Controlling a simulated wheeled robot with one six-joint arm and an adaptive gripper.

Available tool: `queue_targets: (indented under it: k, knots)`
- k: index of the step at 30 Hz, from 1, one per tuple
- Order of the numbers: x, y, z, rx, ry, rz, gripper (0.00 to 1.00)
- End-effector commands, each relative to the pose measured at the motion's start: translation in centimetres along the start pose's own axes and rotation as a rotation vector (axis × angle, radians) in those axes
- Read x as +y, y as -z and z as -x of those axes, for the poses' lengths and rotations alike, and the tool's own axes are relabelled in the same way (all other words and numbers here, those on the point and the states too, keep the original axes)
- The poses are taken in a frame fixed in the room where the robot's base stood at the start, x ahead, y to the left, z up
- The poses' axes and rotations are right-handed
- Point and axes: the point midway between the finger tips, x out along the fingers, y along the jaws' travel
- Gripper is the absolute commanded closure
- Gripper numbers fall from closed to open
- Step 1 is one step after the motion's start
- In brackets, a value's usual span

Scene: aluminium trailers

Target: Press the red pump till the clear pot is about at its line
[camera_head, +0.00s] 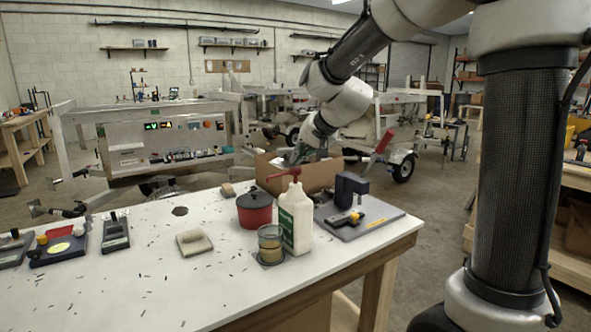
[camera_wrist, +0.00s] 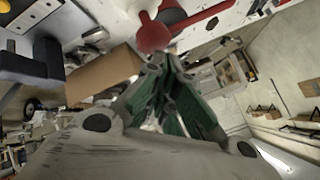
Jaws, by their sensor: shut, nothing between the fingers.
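The red pump (camera_head: 284,173) tops a white bottle (camera_head: 296,216) with a green label, upright on the white table (camera_head: 120,270). The red pump head also shows large at the top of the wrist view (camera_wrist: 153,35). The clear pot (camera_head: 271,243) stands just left of the bottle, below the pump's spout side. It looks yellowish-brown inside; its line and exact level are too small to tell. My gripper (camera_head: 298,156) is shut and empty, just above and behind the pump in the head view. In the wrist view my fingertips (camera_wrist: 156,62) are close to the pump head; contact cannot be told.
A dark red lidded pot (camera_head: 254,209) stands behind the clear pot. A grey base with a black press and red lever (camera_head: 350,190) is right of the bottle. A cardboard box (camera_head: 318,175) is behind. The table's left middle holds small scattered bits and a beige block (camera_head: 194,242).

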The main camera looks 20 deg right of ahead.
Motion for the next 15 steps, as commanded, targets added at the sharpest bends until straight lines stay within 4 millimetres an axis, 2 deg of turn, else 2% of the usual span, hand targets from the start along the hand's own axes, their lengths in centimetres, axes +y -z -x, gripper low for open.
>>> queue_targets:
  k: [15]
  knots:
    - [0.23, -0.25, -0.33, -0.001, 0.000, 0.000, 1.00]
